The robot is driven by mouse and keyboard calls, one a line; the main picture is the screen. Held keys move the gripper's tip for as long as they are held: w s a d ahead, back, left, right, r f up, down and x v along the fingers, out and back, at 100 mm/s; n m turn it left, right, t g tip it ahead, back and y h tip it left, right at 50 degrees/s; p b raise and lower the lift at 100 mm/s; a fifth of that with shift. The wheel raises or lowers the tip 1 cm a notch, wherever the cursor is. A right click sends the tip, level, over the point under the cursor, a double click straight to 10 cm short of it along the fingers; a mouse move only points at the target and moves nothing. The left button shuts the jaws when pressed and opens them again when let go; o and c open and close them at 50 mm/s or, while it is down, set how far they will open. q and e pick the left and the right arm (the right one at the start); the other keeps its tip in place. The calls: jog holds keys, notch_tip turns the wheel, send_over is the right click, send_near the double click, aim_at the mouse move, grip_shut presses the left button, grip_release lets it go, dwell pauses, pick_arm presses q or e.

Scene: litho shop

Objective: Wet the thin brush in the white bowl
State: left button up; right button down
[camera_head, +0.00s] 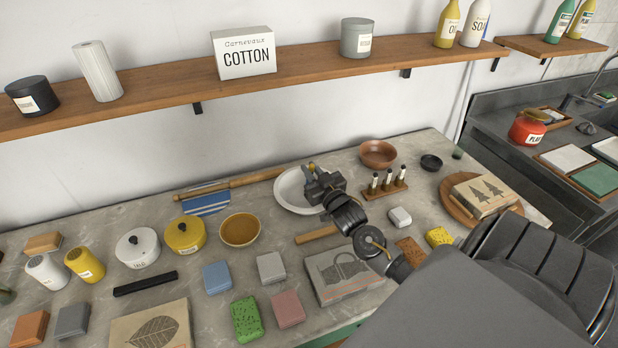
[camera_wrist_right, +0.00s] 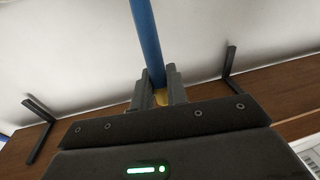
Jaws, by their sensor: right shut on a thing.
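The white bowl (camera_head: 289,193) sits at the back middle of the worktop, partly covered by my right gripper. My right gripper (camera_head: 314,176) is over the right part of the bowl. In the right wrist view the same gripper (camera_wrist_right: 159,88) is shut on a slim blue handle (camera_wrist_right: 146,38), taken as the thin brush, with a bit of yellow between the fingers. The bristles are hidden, and I cannot tell whether they touch the bowl or anything in it. My left gripper is not in view.
A wooden rolling pin (camera_head: 235,184) lies just left of the bowl. A brown bowl (camera_head: 378,153) and a wooden rack of small bottles (camera_head: 386,189) stand to the right. A yellow-brown bowl (camera_head: 240,230) is at the front left. A wooden shelf (camera_head: 300,73) runs above.

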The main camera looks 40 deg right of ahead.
jog(key=shift+r+p, duration=3.95)
jog(key=shift+r, duration=0.2)
notch_tip(320, 180, up, 4)
jog(key=p, duration=0.3)
jog(key=shift+p, duration=0.35)
jog(key=shift+f, duration=0.1)
